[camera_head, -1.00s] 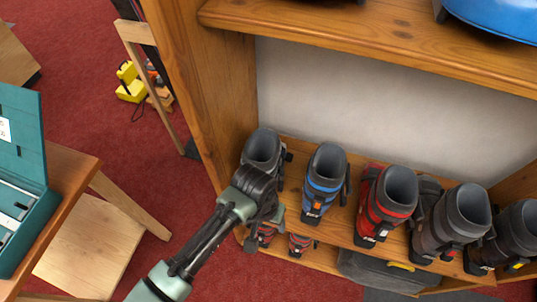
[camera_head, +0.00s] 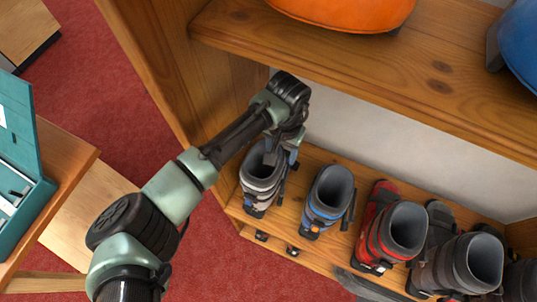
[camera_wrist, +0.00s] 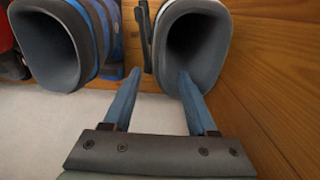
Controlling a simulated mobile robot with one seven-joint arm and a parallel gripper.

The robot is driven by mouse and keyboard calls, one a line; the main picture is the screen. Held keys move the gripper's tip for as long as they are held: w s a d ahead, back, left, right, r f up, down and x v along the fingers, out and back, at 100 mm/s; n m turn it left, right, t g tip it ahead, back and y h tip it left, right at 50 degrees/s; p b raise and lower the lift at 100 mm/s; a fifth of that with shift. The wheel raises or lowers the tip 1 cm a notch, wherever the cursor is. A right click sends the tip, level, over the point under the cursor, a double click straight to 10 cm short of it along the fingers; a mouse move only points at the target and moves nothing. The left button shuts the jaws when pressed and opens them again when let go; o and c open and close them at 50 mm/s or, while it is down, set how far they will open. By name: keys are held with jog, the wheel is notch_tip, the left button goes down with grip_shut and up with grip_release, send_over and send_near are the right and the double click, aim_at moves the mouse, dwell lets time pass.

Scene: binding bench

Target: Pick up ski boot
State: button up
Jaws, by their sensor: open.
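The grey ski boot (camera_head: 260,190) stands upright at the left end of the shelf row. In the wrist view its open cuff (camera_wrist: 193,45) is at the upper right. My gripper (camera_head: 283,158) comes down over this boot. In the wrist view my gripper (camera_wrist: 159,76) is open, with one finger inside the boot's opening and the other outside it. The cuff wall lies between the fingers, and I cannot tell whether either touches it. A blue boot (camera_head: 326,203) stands beside it and shows at the left of the wrist view (camera_wrist: 88,30).
A red boot (camera_head: 388,232) and dark boots (camera_head: 463,265) continue the row to the right. The wooden side panel (camera_head: 165,75) is close by the grey boot. An upper shelf (camera_head: 350,65) holds an orange object (camera_head: 345,12) and a blue object (camera_head: 520,40).

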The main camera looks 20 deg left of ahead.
aim_at(284, 159)
jog(key=f, duration=0.4)
jog(key=shift+d+f, duration=0.2)
jog(key=shift+f, duration=0.05)
jog(key=shift+c, duration=0.3)
grip_shut()
jog(key=shift+d, duration=0.15)
dwell(0.7)
